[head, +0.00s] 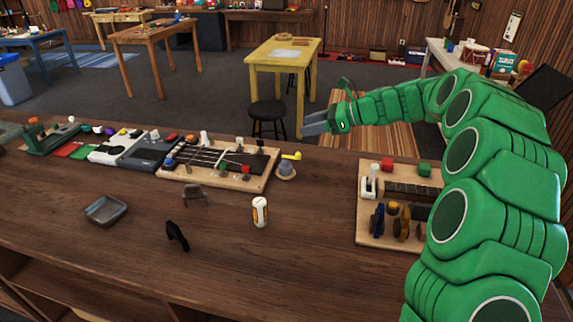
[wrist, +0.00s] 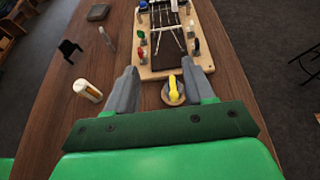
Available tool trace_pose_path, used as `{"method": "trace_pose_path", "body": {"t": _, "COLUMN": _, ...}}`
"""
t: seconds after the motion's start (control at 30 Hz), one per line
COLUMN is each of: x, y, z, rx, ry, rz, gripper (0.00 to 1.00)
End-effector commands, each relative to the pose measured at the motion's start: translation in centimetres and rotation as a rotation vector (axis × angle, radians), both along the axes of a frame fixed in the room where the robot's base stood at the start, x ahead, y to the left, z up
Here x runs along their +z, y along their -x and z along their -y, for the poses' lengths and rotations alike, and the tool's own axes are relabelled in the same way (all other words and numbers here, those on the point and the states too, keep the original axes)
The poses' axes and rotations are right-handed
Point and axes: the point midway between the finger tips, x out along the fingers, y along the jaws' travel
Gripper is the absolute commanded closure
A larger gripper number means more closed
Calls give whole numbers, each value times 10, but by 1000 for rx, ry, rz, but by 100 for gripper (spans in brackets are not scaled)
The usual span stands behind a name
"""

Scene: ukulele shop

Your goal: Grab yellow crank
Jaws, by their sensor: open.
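The yellow crank (head: 291,156) sits on top of a small round grey base at the right end of a wooden board on the bench. It also shows in the wrist view (wrist: 174,88), between my two grey fingers and closer to the right one. My gripper (head: 306,123) is open and empty. It is above the bench's far edge in the head view, apart from the crank and higher than it. In the wrist view the fingers (wrist: 162,76) point down toward the bench on either side of the crank.
The wooden board (head: 258,178) with strings and coloured knobs is left of the crank. A white and orange cylinder (head: 260,212), a black bracket (head: 177,236) and a grey tray (head: 106,209) stand nearer. Another board (head: 368,238) stands right. The bench between is mostly clear.

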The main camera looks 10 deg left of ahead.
Motion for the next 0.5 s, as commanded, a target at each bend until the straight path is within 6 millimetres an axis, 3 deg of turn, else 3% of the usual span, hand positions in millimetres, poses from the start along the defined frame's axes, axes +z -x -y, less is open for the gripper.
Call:
{"method": "trace_pose_path", "body": {"t": 0.1, "x": -8, "y": -6, "z": 0, "rx": -13, "ry": -9, "rz": -16, "gripper": 47}}
{"method": "trace_pose_path", "body": {"t": 0.5, "x": -83, "y": -5, "z": -1, "rx": -12, "ry": -7, "rz": -16, "gripper": 47}}
